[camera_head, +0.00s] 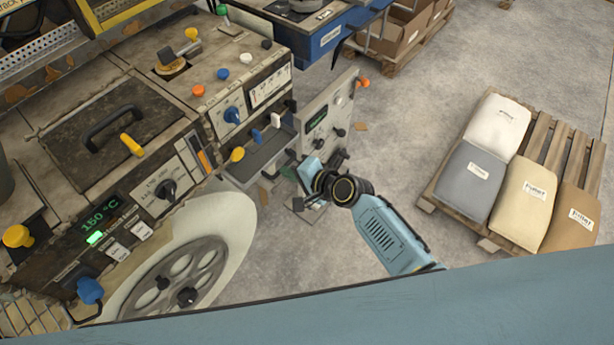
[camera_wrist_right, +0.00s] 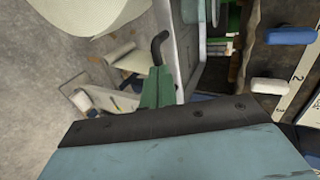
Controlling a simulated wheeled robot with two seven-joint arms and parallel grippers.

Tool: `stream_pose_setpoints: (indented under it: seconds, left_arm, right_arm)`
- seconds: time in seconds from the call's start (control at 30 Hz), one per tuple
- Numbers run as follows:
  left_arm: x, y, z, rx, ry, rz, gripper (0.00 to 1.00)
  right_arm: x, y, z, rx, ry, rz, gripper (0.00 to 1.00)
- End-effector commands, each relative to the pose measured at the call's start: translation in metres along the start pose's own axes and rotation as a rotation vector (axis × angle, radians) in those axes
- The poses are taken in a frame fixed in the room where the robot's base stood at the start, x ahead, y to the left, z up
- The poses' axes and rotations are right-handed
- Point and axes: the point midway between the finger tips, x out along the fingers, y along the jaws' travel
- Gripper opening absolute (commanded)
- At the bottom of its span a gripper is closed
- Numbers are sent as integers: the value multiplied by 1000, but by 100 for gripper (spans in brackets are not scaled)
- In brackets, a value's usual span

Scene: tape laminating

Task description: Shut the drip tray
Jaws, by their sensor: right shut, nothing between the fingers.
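The drip tray (camera_head: 262,158) appears to be the shallow grey tray low on the machine's side, in the middle of the head view. It sticks out from under the panel with the blue knob. My right gripper (camera_head: 301,187) is shut and empty just off the tray's outer right end; whether it touches the tray I cannot tell. In the right wrist view a grey tray-like edge (camera_wrist_right: 184,58) shows above my blue and black hand part, next to a bent black handle (camera_wrist_right: 160,46). My left gripper is out of view.
An upright panel (camera_head: 325,115) with knobs stands right behind the tray. A large pale roll (camera_head: 190,255) sits at the machine's near side. A pallet (camera_head: 445,190) with several sacks stands at right. The floor between is mostly clear.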

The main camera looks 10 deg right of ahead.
Motion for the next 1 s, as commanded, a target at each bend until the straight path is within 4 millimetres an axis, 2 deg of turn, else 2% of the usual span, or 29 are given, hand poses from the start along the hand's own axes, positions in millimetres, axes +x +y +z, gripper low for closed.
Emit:
stream_pose_setpoints:
  seconds: [0.2, 0.4, 0.6, 0.8, 1.0]
  left_arm:
    - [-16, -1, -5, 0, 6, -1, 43]
    - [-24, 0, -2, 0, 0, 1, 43]
    - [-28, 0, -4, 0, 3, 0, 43]
    - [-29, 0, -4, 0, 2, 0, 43]
    - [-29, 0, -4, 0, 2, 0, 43]
  right_arm:
    - [-33, 7, -4, -4, -6, 6, 0]
    - [-77, 7, -4, -4, -5, 4, 0]
    - [-112, 8, -4, -3, -6, 5, 0]
    - [-127, 8, -4, -2, -7, 3, 0]
    - [-129, 8, -4, -2, -7, 3, 0]
